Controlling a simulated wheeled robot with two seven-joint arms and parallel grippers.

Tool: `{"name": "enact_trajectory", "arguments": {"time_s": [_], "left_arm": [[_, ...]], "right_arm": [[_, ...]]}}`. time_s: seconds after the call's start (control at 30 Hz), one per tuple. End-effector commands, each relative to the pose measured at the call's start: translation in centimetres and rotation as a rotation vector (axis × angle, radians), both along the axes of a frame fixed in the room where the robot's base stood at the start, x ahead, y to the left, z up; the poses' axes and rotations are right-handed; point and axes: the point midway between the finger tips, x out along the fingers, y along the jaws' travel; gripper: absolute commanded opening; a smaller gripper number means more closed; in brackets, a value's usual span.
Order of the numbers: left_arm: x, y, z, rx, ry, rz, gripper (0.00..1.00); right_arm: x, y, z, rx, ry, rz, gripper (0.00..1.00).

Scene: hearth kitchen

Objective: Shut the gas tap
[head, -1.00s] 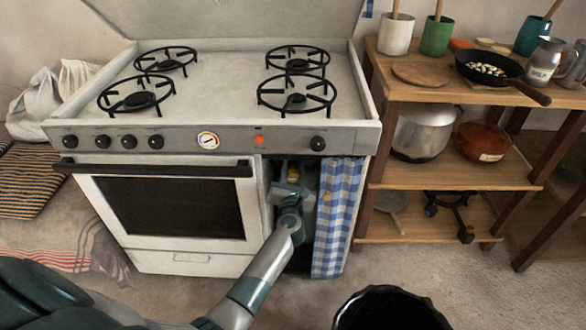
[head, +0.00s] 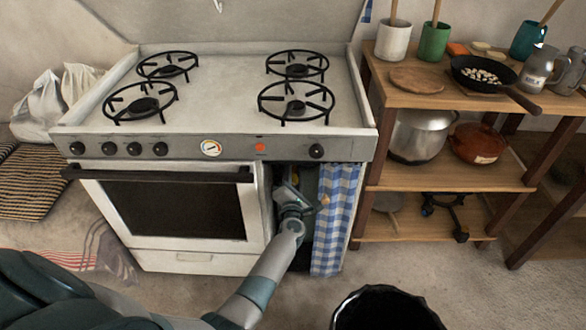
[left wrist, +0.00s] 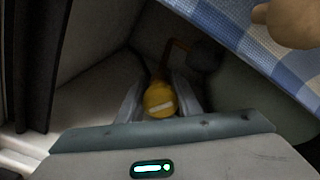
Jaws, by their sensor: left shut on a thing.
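The gas tap is a yellow round knob (left wrist: 160,99) with a pale bar mark, inside the dark compartment at the right of the stove. My left gripper (left wrist: 159,103) is shut on it, one finger on each side. In the head view my left gripper (head: 293,187) reaches into the compartment beside the blue checked curtain (head: 336,220), and the arm mostly hides the tap. A brownish pipe (left wrist: 178,52) runs behind the knob in the left wrist view. My right gripper is in neither view.
The white stove (head: 220,95) with its closed oven door (head: 190,208) stands left of the compartment. A greenish rounded body (left wrist: 262,100) lies right of the tap. A wooden shelf (head: 440,175) with pots stands at the right, a black bin (head: 388,308) in front.

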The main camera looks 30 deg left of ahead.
Motion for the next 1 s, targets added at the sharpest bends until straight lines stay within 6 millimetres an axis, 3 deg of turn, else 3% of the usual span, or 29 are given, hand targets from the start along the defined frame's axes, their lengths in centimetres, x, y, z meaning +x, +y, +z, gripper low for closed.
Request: {"name": "enact_trajectory", "arguments": {"time_s": [0.5, 1.0], "left_arm": [[0.0, -0.1, -0.1, 0.440, 0.216, -0.001, 0.09], [0.0, -0.2, -0.3, 0.781, 0.379, -0.002, 0.09]], "right_arm": [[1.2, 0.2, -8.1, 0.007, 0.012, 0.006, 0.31], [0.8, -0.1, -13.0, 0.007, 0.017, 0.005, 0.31]]}}
